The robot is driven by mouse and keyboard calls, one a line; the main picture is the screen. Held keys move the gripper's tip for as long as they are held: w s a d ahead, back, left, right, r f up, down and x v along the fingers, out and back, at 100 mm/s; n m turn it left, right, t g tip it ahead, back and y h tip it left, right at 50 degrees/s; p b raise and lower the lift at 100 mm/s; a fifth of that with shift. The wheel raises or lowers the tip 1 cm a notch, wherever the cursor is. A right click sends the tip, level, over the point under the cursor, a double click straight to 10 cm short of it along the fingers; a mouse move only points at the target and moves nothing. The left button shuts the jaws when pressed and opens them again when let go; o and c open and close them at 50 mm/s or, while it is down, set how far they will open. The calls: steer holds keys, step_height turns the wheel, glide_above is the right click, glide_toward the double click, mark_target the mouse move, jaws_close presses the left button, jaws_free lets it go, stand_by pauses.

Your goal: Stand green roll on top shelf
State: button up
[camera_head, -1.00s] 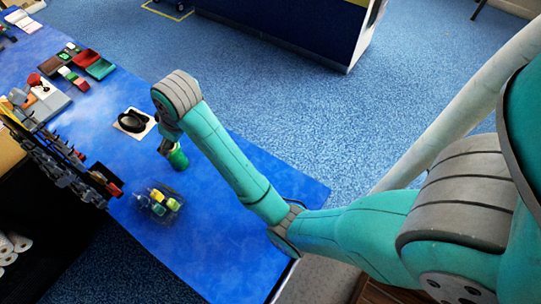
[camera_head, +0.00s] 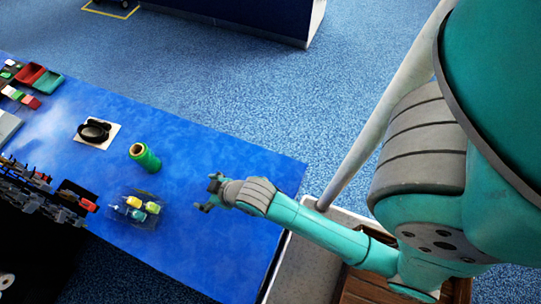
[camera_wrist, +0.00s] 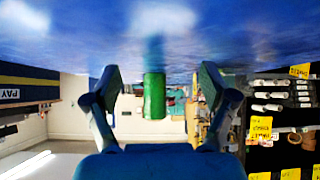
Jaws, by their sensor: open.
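The green roll (camera_head: 145,158) stands upright on the blue table (camera_head: 215,145) in the head view. My gripper (camera_head: 206,193) is open and empty, low over the table to the right of the roll and apart from it. In the wrist view, which is upside down, the green roll (camera_wrist: 154,95) shows between my two spread fingers (camera_wrist: 157,88), some way ahead of them. A dark shelf rack (camera_wrist: 283,110) with yellow labels is at the right of the wrist view; I cannot tell whether its top shelf is the one named.
A clear tray with small coloured blocks (camera_head: 136,208) lies close to the roll. A dark rack of tools (camera_head: 40,190) lines the near left edge. The table's right end is clear.

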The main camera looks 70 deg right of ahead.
steer(key=shift+t, duration=0.7)
steer(key=s, duration=0.7)
steer(key=shift+s+a+r, duration=0.15)
steer(key=shift+s+r, duration=0.05)
steer(key=shift+r, duration=0.05)
steer(key=shift+t, duration=0.8)
steer(key=v, duration=0.7)
steer(key=shift+s+a, duration=0.15)
steer(key=shift+s, duration=0.3)
steer(key=shift+o, duration=0.3)
steer(key=s+r+t, duration=0.2)
steer(key=s+r, duration=0.6)
steer(key=s, duration=0.1)
steer(key=shift+s+r, duration=0.25)
steer(key=shift+r, duration=0.1)
steer(key=shift+s+a+r, duration=0.1)
steer(key=shift+s+r, duration=0.05)
steer(key=shift+r, duration=0.15)
